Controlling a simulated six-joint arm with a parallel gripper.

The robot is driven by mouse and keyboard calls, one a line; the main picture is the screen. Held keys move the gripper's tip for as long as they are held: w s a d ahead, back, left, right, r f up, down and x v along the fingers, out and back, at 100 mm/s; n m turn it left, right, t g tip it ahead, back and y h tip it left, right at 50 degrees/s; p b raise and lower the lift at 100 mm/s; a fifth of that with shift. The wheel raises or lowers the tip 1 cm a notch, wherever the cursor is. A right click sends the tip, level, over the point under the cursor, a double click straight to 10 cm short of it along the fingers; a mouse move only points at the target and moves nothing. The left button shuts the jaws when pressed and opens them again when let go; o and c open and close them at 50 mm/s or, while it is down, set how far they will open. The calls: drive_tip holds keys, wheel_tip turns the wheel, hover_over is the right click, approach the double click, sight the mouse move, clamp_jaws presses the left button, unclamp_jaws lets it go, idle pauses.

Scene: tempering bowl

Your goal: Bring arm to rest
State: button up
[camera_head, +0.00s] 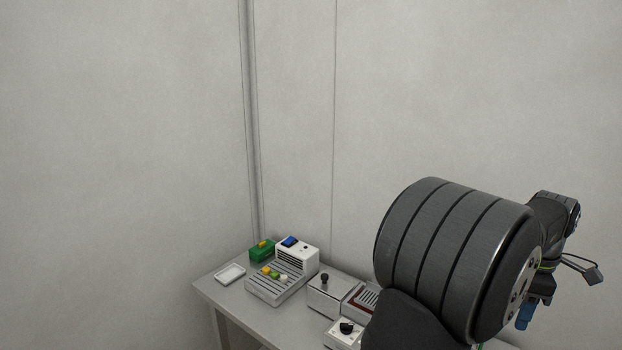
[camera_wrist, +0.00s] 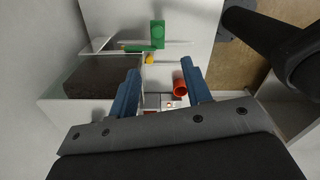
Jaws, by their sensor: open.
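My gripper (camera_wrist: 161,68) is open in the wrist view, with its two blue fingers apart and nothing held between them. In the head view my gripper (camera_head: 525,315) shows only in part at the right, behind my large dark arm link, with a blue finger pointing down. It is off to the right of the table items that show there. My arm hides the right part of the table (camera_head: 222,299).
On the table are a white tray (camera_head: 230,274), a green box (camera_head: 262,252), a white slatted unit (camera_head: 262,291) with small coloured pieces, a metal box (camera_head: 325,296) and a dial box (camera_head: 341,337). An orange-red cup (camera_wrist: 180,88) and green item (camera_wrist: 157,34) show in the wrist view.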

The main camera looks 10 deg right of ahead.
wheel_tip(320, 180, down, 14)
drive_tip(key=shift+f, duration=0.2)
drive_tip(key=shift+w+d, duration=0.2)
drive_tip(key=shift+r, duration=0.1)
drive_tip(key=shift+c, duration=0.2)
